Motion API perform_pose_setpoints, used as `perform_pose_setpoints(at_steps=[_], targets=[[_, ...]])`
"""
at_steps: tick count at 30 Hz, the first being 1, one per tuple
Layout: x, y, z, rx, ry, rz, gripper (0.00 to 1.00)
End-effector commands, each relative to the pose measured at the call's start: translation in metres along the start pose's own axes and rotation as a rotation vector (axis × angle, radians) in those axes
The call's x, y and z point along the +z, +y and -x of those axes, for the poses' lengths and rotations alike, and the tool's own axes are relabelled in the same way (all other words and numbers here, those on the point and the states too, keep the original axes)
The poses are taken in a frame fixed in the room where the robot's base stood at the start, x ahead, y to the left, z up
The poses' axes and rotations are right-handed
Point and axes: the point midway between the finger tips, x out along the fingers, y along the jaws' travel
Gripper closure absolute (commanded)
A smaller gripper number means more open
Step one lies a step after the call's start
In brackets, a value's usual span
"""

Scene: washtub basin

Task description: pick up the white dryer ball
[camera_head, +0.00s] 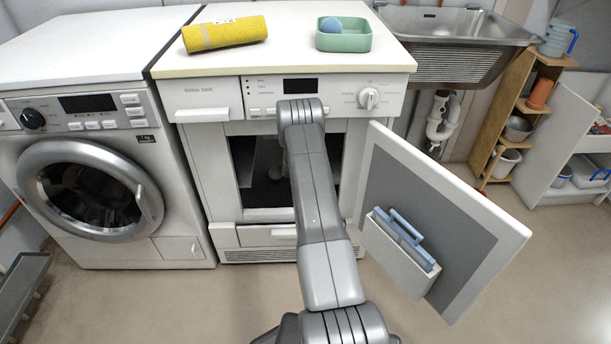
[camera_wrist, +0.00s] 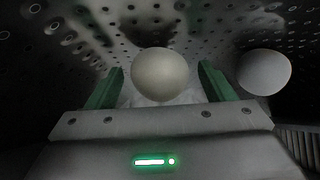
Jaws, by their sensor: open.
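In the wrist view, a pale cream-white ball (camera_wrist: 160,74) lies straight ahead, between the two green fingers of my gripper (camera_wrist: 160,82). The fingers stand apart, with a visible gap on each side of the ball. I cannot tell how deep the ball sits between them. A second pale ball (camera_wrist: 264,72), greyer in this light, lies to the right, outside the right finger. In the head view my arm reaches into the open front of the white dryer (camera_head: 205,190); my gripper and both balls are hidden there.
Perforated drum walls (camera_wrist: 200,22) surround my gripper closely. The open dryer door (camera_head: 385,170) stands right of my arm. On the top are a yellow rolled towel (camera_head: 224,34) and a green tray (camera_head: 343,42) holding a blue ball (camera_head: 331,25). A washing machine (camera_head: 175,200) stands left.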

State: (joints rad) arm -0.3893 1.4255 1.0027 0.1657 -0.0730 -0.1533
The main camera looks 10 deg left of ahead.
Motion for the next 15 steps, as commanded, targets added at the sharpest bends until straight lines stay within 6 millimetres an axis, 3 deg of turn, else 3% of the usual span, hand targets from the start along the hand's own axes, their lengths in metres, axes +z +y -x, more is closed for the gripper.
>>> perform_pose_setpoints(at_steps=[11,15], targets=[[0.0001,-0.0001,-0.0077,-0.001,0.000,0.000,0.24],[0.0001,-0.0001,-0.0076,-0.001,0.000,0.000,0.52]])
